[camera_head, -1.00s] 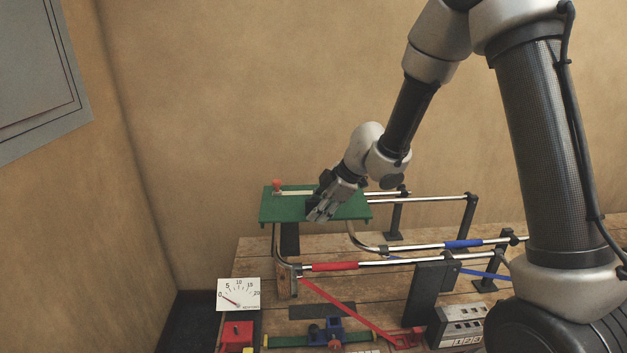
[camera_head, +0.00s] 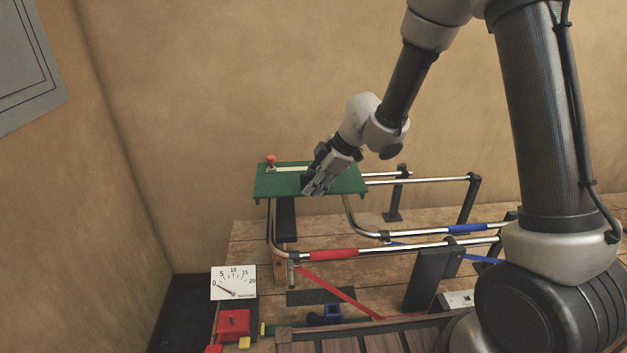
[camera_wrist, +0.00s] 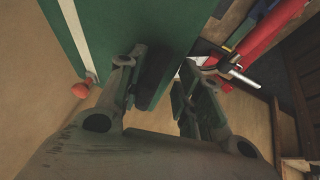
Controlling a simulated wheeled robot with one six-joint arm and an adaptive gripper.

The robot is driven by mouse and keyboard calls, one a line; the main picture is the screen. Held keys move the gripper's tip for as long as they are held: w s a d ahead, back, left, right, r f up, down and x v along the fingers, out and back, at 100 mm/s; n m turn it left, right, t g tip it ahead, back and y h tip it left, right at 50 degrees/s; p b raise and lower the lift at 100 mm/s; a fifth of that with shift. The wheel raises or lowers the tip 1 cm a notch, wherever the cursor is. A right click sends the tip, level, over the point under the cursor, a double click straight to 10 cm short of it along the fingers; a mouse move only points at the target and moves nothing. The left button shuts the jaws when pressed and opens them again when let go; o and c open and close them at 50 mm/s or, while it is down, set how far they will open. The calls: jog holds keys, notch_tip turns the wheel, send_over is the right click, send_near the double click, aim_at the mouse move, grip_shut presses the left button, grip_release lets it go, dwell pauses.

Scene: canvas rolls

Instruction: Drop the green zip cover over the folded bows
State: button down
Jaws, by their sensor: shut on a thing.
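The green zip cover (camera_head: 285,184) is a flat panel with a pale zip strip and a red pull (camera_head: 271,161) at its left end. It sits level at the left end of the folded bows, bent chrome tubes with a red sleeve (camera_head: 334,254) and a blue sleeve (camera_head: 467,228). I cannot tell whether it touches them. My gripper (camera_head: 313,187) is shut on the cover near its front edge. The wrist view shows the cover (camera_wrist: 140,20) by my fingers (camera_wrist: 158,68); part of it is hidden behind them.
Black posts (camera_head: 427,278) hold the tubes over a wooden bench (camera_head: 250,240). A gauge card (camera_head: 233,283) and a red block (camera_head: 234,323) stand at the front left. A slatted wooden thing (camera_head: 380,342) fills the near edge. The wall is close behind; open space lies left of the cover.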

jog(key=shift+f, duration=2.4)
notch_tip(320, 180, down, 6)
dwell(1.9)
jog(key=c, duration=0.9)
grip_release()
jog(key=shift+d, duration=0.1)
jog(key=v, duration=1.2)
